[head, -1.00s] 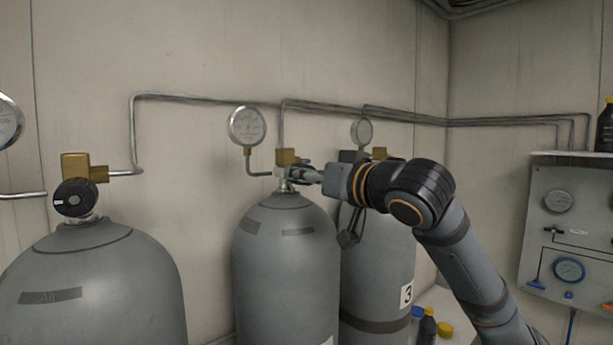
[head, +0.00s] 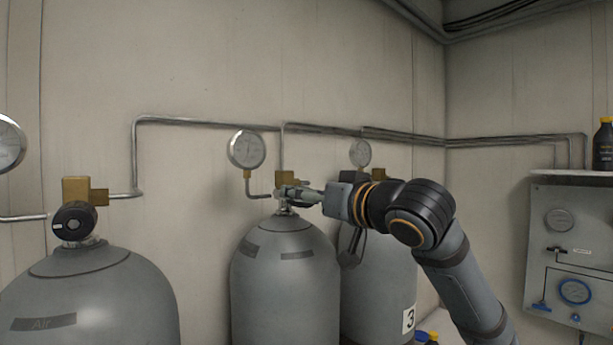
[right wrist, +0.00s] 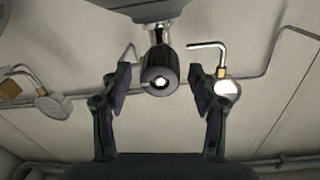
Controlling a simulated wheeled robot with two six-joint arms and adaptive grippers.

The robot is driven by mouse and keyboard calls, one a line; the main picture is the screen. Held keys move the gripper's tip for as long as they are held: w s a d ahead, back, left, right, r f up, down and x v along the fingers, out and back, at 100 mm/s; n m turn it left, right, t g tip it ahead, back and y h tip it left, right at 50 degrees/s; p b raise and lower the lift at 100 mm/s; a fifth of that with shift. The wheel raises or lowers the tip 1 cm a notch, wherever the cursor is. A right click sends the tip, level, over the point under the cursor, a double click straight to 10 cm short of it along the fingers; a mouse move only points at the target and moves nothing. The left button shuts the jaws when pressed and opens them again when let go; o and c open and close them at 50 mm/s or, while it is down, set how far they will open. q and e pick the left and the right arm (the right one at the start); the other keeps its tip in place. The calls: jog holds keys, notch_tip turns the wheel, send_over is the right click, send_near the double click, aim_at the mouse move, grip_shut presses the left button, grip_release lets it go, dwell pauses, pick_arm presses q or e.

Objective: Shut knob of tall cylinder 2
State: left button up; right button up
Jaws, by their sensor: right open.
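The middle tall cylinder (head: 285,275) stands against the wall, with a brass valve (head: 287,179) on top. My right gripper (head: 292,193) reaches in from the right at this valve and hides its knob in the head view. In the right wrist view the black knob (right wrist: 160,72) with a bright centre lies between the two open fingers of the right gripper (right wrist: 160,88). There is a gap on each side, and I see no contact. The cylinder's grey top (right wrist: 150,8) shows at the upper edge there. My left gripper is not in view.
A left cylinder (head: 95,300) has its own black knob (head: 74,221). A cylinder marked 3 (head: 385,270) stands behind my right arm. Gauges (head: 246,150) and metal pipes (head: 210,122) run close along the wall. A control panel (head: 575,240) is at right.

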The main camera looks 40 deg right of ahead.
jog(key=r, duration=0.8)
jog(key=shift+w+a+r, duration=0.1)
jog(key=shift+a+r, duration=0.1)
jog(key=shift+r, duration=0.5)
jog(key=shift+d, duration=0.15)
